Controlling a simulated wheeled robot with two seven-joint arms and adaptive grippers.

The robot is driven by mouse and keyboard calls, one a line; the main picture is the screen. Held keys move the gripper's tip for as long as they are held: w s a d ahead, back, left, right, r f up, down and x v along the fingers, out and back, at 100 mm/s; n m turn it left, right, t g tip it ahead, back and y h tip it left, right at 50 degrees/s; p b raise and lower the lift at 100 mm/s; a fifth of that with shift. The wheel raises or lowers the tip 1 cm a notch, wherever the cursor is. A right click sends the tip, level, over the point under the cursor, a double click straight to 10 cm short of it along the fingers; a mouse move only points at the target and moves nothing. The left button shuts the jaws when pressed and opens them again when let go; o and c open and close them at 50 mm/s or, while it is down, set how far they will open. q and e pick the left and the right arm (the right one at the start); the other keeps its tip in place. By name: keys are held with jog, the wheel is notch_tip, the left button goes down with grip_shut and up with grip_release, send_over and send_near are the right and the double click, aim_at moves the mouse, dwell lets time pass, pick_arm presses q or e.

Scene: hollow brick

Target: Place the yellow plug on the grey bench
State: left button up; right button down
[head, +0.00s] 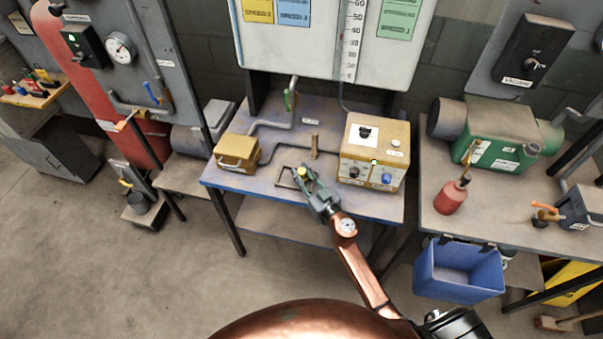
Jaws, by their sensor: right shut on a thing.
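The yellow plug (301,171) is a small yellow piece between the fingers of my right gripper (303,175). The gripper is shut on it, and the fingers hide part of it. My right arm reaches in from the lower right, over the middle bench (225,178), which has a worn grey-blue top. The plug is above the middle of this top; I cannot tell whether it touches anything below. A dark rectangular frame-like item (284,178) lies on the bench just left of the gripper. My left gripper is not in view.
On the middle bench, a yellow box with a handle (236,152) stands left and a yellow control box (371,160) right. A small upright post (314,147) stands behind the gripper. The right bench holds a red oil can (452,196); a blue bin (459,281) hangs at its front.

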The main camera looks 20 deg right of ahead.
jog(key=c, duration=1.7)
grip_release()
jog(key=shift+f, duration=0.15)
jog(key=shift+o, duration=0.2)
